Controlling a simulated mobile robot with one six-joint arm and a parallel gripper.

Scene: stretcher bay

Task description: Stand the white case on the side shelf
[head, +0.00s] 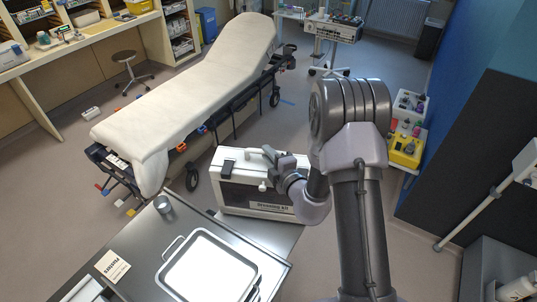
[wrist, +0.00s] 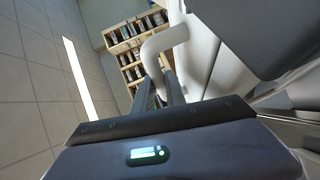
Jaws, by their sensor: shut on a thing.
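The white case (head: 229,156) has dark panels and a "Dressing Kit" label on its front. It is upright in the middle of the head view. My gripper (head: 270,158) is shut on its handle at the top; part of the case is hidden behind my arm. In the wrist view my two dark fingers (wrist: 163,92) are at the white bent handle (wrist: 163,40), with the case body (wrist: 200,45) beside it. A grey side shelf (head: 262,232) lies just below the case, beside the steel counter. I cannot tell whether the case touches it.
The steel counter (head: 150,240) holds a metal tray (head: 209,267), a cup (head: 163,205) and a "Plasters" box (head: 112,265). A stretcher (head: 190,90) stands behind the case. Yellow and white bins (head: 406,148) are to the right of my arm. Open floor lies right of the shelf.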

